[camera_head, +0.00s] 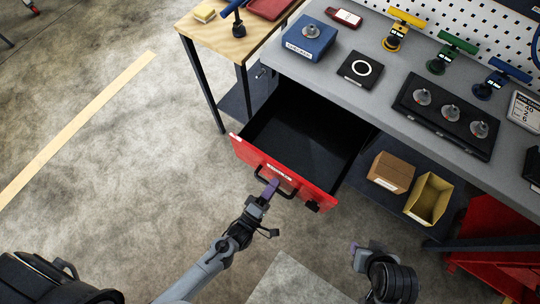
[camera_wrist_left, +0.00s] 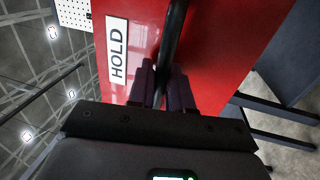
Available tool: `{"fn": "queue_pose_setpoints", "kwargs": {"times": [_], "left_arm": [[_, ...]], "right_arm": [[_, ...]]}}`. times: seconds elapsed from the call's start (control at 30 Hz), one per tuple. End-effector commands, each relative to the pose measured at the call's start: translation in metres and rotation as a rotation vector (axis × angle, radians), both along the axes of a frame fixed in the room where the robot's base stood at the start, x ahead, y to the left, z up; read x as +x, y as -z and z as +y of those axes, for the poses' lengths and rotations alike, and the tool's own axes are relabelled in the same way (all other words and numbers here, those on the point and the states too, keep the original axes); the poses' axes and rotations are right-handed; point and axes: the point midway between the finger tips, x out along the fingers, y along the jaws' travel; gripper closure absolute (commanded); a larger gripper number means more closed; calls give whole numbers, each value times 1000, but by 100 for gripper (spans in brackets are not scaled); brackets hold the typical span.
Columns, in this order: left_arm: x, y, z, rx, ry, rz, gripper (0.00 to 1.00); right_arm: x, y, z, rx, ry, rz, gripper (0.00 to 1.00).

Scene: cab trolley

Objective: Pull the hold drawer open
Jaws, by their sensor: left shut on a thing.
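The red hold drawer (camera_head: 318,187) stands out from under the grey workbench in the head view, and its dark, empty-looking inside shows. Its red front also fills much of the left wrist view (camera_wrist_left: 225,45), with a white HOLD label (camera_wrist_left: 118,50). My left gripper (camera_head: 271,187) is at the drawer front, its fingers shut on the black bar handle (camera_wrist_left: 173,35), which runs between them in the left wrist view. My right gripper (camera_head: 356,248) is low in the head view, apart from the drawer; its fingers are too unclear to read.
A cardboard box (camera_head: 391,172) and a yellow bin (camera_head: 429,199) stand on the lower shelf. Floor before the drawer is clear.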

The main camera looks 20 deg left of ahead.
Motion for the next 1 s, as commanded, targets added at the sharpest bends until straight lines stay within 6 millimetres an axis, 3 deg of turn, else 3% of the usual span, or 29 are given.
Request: {"fn": "queue_pose_setpoints", "kwargs": {"times": [0.4,0.43,0.53,0.83,1.0], "left_arm": [[-3,-1,-2,-1,9,-3,100],[-3,-1,-2,-1,9,-3,78],[-3,-1,-2,0,9,-2,65],[-4,0,-1,1,8,0,65],[-16,3,2,2,8,2,65]], "right_arm": [[0,-1,1,4,2,2,57],[0,-1,1,4,3,2,57],[0,-1,1,6,4,2,57],[0,-1,2,9,6,2,57],[0,-2,2,9,6,2,57]]}}
